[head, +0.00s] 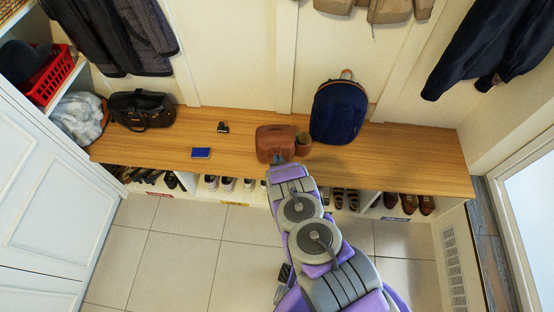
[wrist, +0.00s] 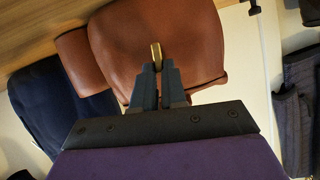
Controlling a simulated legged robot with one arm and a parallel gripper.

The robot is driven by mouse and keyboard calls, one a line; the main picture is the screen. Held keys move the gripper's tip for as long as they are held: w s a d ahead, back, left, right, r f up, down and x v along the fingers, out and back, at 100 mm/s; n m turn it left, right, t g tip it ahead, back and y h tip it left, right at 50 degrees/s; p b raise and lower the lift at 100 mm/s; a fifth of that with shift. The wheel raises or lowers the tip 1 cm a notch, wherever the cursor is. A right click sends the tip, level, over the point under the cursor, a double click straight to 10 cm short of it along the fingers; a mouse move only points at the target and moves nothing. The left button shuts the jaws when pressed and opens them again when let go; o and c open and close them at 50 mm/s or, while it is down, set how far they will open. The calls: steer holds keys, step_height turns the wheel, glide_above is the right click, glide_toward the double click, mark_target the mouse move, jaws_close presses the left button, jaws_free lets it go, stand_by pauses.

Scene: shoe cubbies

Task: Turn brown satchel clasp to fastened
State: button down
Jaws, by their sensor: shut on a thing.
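The brown satchel (head: 275,142) stands on the wooden bench, left of a small brown cup-like thing. In the wrist view the satchel (wrist: 195,40) fills the upper middle. Its brass clasp (wrist: 156,54) is a small upright bar, with its lower end between my fingertips. My gripper (wrist: 156,70) is shut on the clasp. In the head view my gripper (head: 277,160) is at the satchel's front, its fingers too small to make out. I cannot tell how far the clasp is turned.
A navy backpack (head: 339,110) stands right of the satchel, with the brown cup-like thing (head: 303,142) between them. A blue box (head: 201,153) and a small dark object (head: 223,127) lie to the left. A black bag (head: 143,109) is farther left. The bench's right end (head: 420,160) is clear.

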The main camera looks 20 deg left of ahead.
steer(key=shift+w+d+f+m+g+y+b, duration=0.15)
steer(key=shift+d+m+y+b, duration=0.15)
steer(key=shift+m+y+b, duration=0.5)
steer(key=shift+w+d+f+m+g+y+b, duration=0.1)
steer(key=shift+d+f+m+y+b, duration=0.25)
steer(key=shift+m, duration=0.8)
steer(key=shift+w+d+m+g+y+b, duration=0.1)
steer(key=shift+d+m+g+y+b, duration=0.1)
steer(key=shift+m+y+b, duration=0.65)
steer(key=shift+m, duration=0.3)
steer(key=c, duration=1.2)
jaws_free()
steer(key=p+v, duration=0.4)
steer(key=v, duration=1.3)
steer(key=shift+s+f, duration=0.1)
steer(key=shift+s, duration=0.1)
